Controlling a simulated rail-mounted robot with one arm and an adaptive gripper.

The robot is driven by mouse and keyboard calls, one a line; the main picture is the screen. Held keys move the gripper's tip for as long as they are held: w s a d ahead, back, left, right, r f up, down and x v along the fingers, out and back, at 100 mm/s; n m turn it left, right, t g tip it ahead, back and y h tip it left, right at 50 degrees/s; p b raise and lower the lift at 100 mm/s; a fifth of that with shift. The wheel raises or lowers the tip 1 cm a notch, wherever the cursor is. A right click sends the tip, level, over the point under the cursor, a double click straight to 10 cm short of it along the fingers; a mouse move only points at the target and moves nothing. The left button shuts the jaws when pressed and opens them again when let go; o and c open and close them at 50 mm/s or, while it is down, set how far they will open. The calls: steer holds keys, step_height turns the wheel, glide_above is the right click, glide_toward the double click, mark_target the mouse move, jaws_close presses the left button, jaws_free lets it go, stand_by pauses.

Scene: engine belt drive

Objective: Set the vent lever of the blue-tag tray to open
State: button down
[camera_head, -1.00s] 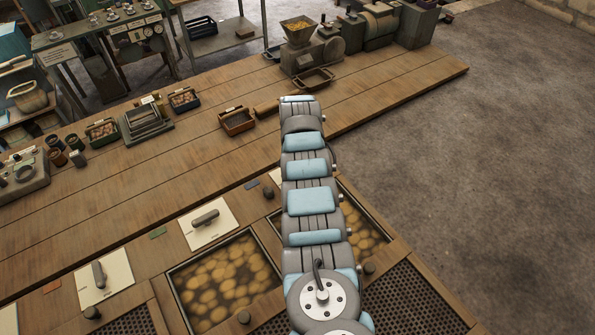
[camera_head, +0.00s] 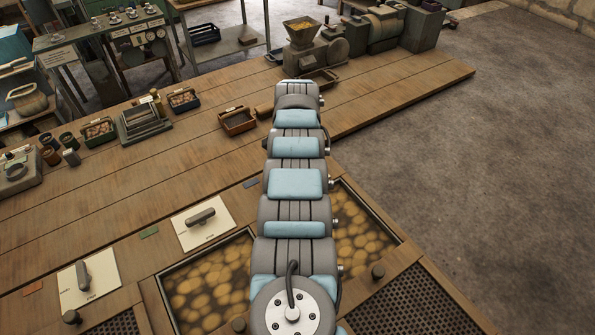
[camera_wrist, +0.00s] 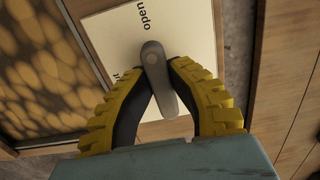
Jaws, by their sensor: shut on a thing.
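A grey vent lever (camera_wrist: 165,98) sits on a cream plate (camera_wrist: 98,33) in the wrist view. My gripper (camera_wrist: 157,72) has its yellow-and-black fingers closed on the lever from both sides. The word "open" is printed near the plate's upper edge; a second label at the left is mostly hidden by a finger. In the head view, the blue tag (camera_head: 251,183) lies on the wood just left of my arm. My arm hides the gripper and the held lever there.
Two other levers on cream plates stand to the left, one (camera_head: 201,217) by a green tag (camera_head: 149,232), one (camera_head: 84,276) by an orange tag (camera_head: 33,287). Trays of potato-like lumps (camera_head: 362,232) and dark knobs (camera_head: 378,271) lie nearby.

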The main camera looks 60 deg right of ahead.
steer(key=shift+f+m, duration=0.1)
steer(key=shift+m, duration=0.2)
steer(key=c, duration=1)
jaws_free()
steer(key=shift+o, duration=0.2)
steer(key=shift+r, duration=0.25)
step_height(320, 180, up, 12)
steer(key=shift+f, duration=0.2)
